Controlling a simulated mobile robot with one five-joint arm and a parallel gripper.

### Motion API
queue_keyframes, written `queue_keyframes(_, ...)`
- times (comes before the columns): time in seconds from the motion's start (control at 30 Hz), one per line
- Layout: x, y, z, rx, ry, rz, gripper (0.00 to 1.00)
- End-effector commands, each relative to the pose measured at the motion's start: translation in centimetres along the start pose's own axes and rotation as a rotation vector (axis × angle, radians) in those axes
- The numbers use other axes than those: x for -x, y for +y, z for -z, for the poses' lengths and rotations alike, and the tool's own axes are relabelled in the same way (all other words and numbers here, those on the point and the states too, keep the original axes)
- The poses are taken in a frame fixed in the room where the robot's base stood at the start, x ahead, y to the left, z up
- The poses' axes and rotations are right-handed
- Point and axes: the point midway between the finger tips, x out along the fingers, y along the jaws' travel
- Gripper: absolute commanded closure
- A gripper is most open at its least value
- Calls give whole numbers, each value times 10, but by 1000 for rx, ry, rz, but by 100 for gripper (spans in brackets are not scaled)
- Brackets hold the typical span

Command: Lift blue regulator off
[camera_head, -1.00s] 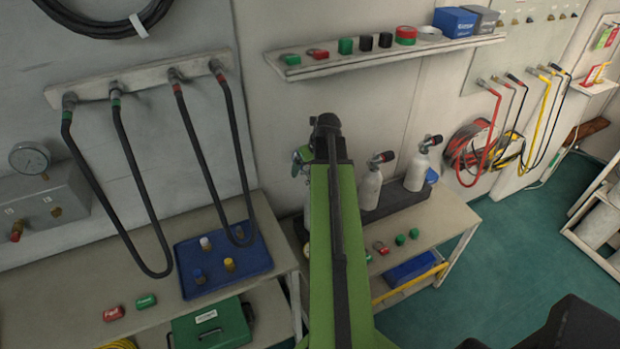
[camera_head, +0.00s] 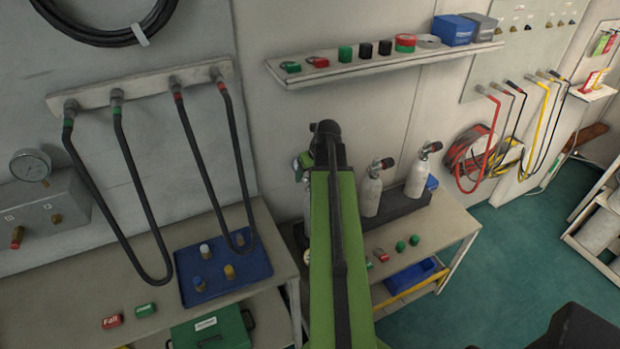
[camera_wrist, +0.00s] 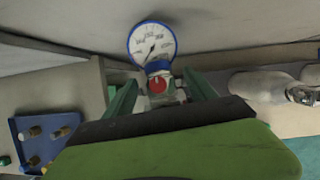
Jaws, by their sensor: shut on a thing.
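The blue regulator (camera_wrist: 153,45) shows in the wrist view, with a blue-rimmed white gauge and a red knob below it. My gripper (camera_wrist: 162,88) has its two green fingers on either side of the regulator's body and is shut on it. My dark wrist and green arm hide what is under the regulator, so I cannot tell whether it still touches a cylinder. In the head view my arm covers the gripper and most of the regulator; a small part of a pale fitting shows left of the arm.
Two white cylinders (camera_head: 371,194) (camera_head: 418,178) stand in a dark rack on the bench right of my arm. A blue tray (camera_head: 215,292) with small fittings lies left, below hanging black hoses (camera_head: 140,240). A wall shelf (camera_head: 372,64) with small items is above.

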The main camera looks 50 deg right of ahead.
Motion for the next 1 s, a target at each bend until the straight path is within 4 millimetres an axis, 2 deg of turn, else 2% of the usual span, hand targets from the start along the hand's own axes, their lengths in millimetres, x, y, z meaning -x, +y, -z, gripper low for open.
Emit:
queue_keyframes(0.27,11,1,-5,0,-1,0,100)
queue_keyframes(0.5,47,2,-20,1,-1,0,100)
queue_keyframes(1.0,122,-60,25,-1,0,0,100)
